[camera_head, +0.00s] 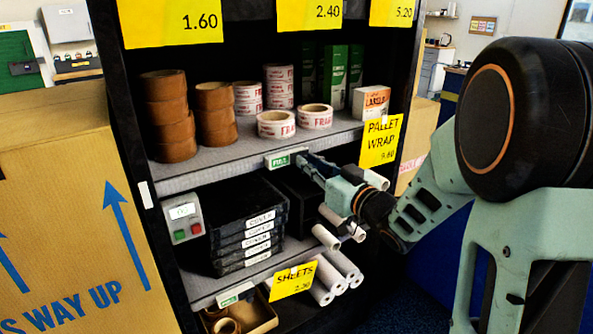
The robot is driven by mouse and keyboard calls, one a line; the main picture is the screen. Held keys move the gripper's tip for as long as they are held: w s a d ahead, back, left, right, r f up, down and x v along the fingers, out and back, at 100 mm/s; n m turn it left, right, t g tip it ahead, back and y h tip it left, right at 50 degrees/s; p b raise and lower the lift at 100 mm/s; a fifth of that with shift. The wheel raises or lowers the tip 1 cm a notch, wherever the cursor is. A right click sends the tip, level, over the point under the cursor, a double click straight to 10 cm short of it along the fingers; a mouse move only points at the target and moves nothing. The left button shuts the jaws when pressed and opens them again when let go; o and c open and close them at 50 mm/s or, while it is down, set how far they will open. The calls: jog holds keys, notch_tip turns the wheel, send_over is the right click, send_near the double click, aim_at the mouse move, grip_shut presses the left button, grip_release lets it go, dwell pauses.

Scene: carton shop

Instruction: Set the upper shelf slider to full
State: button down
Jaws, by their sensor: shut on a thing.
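The upper shelf slider (279,161) is a small pale holder on the front edge of the upper shelf (215,168). It shows a green face with small lettering that seems to read FULL. My gripper (303,161) reaches in from the right, with its fingertips at the slider's right end. It is shut on the slider there; the fingers hide the exact contact and that end of the slider.
A similar lower slider (235,294) sits on the lower shelf edge. Tape rolls (168,115) stand on the upper shelf. A yellow PALLET WRAP card (380,141) hangs close to my gripper. Black boxes (240,230) and white rolls (340,270) fill the space below.

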jog(key=shift+w+d, duration=0.15)
jog(key=shift+d, duration=0.1)
jog(key=c, duration=1.9)
grip_release()
jog(key=v, duration=1.2)
